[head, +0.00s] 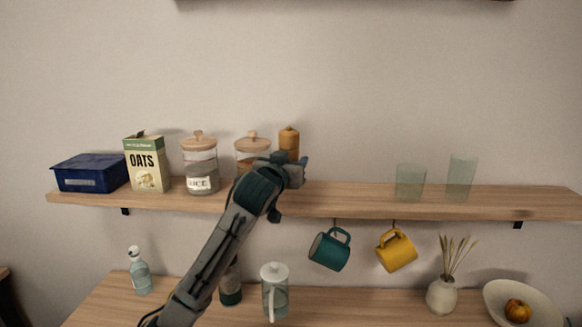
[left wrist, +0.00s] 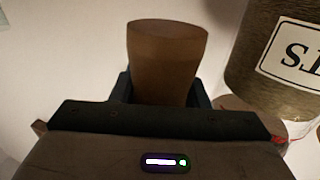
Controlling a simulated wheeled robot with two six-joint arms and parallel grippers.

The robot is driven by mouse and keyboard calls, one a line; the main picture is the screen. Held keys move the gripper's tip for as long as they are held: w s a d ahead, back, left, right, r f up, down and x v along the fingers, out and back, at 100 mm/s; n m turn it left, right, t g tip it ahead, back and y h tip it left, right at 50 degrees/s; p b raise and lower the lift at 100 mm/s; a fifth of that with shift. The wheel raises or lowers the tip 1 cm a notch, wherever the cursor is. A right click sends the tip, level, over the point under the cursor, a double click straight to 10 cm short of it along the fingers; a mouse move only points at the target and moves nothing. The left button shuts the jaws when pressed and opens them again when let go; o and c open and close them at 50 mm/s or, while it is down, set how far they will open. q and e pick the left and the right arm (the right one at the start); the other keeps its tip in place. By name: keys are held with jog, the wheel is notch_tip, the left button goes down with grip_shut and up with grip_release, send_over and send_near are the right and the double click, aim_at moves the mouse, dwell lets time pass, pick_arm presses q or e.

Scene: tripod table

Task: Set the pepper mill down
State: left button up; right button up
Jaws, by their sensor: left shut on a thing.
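The pepper mill (head: 289,139) is a brown wooden cylinder at the upper shelf, just right of the second glass jar. My left gripper (head: 293,172) is shut on its lower part and hides its base, so I cannot tell whether it touches the shelf. In the left wrist view the mill (left wrist: 166,60) stands between the two fingers of my left gripper (left wrist: 165,92). The wooden shelf (head: 345,198) runs across the wall. My right gripper is not in view.
A labelled jar (head: 200,165), a second jar (head: 252,148), an oats box (head: 147,165) and a blue box (head: 90,173) line the shelf's left. Two glasses (head: 410,182) stand right; the shelf between mill and glasses is clear. Mugs (head: 329,250) hang below.

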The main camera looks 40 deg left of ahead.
pick_arm(q)
jog(key=shift+w+a+f, duration=0.1)
jog(key=shift+w+a, duration=0.5)
notch_tip(320, 180, down, 2)
jog(key=shift+f+p, duration=0.25)
jog(key=shift+p, duration=0.6)
jog(key=shift+s+f, duration=0.1)
jog(key=shift+f, duration=0.35)
jog(key=shift+f, duration=0.1)
jog(key=o, duration=0.8)
